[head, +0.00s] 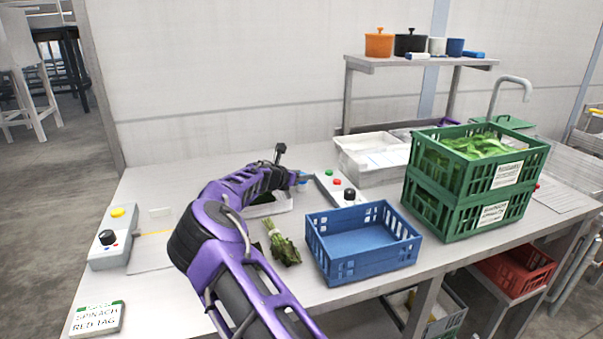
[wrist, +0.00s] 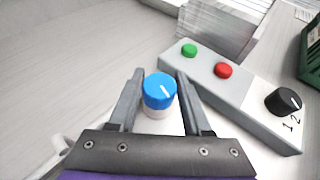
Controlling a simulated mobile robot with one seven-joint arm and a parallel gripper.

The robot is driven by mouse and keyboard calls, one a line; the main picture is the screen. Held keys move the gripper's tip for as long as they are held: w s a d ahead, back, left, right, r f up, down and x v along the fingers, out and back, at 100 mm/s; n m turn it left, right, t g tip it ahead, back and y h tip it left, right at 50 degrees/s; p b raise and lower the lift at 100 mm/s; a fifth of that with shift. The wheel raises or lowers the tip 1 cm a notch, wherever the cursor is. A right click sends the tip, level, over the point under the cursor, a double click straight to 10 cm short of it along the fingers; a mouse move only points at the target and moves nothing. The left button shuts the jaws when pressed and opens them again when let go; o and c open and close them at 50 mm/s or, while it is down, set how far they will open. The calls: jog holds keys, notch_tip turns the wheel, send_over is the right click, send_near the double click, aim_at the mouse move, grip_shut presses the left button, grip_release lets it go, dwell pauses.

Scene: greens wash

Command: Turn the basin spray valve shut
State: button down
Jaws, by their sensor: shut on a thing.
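The valve knob (wrist: 159,92) is a round blue cap with a white pointer line, on a pale base. In the wrist view it sits between the two grey fingers of my gripper (wrist: 160,76), which is shut on it from both sides. The pointer line slants from upper left to lower right. In the head view my gripper (head: 301,178) reaches over the counter behind the blue crate, and only a bit of the blue knob (head: 303,182) shows at its tip.
A grey control box (wrist: 238,98) with green and red buttons and a black dial stands right of the knob. A blue crate (head: 370,270), stacked green crates (head: 445,222) of leaves and a bunch of greens (head: 283,245) are nearby. Another control box (head: 112,245) is at left.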

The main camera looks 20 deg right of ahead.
jog(key=shift+w+m+g+h+p, duration=0.1)
jog(key=shift+m+g+h+p, duration=0.5)
jog(key=shift+m+g, duration=0.65)
jog(key=shift+m+g+h, duration=0.4)
jog(key=shift+m+g, duration=0.35)
jog(key=shift+g, duration=0.1)
jog(key=shift+c, duration=1.7)
grip_release()
jog(key=shift+d, duration=0.1)
jog(key=p+v, duration=0.1)
jog(key=v, duration=1.6)
jog(key=shift+a+p, duration=0.25)
jog(key=shift+p, duration=0.15)
jog(key=shift+r, duration=0.1)
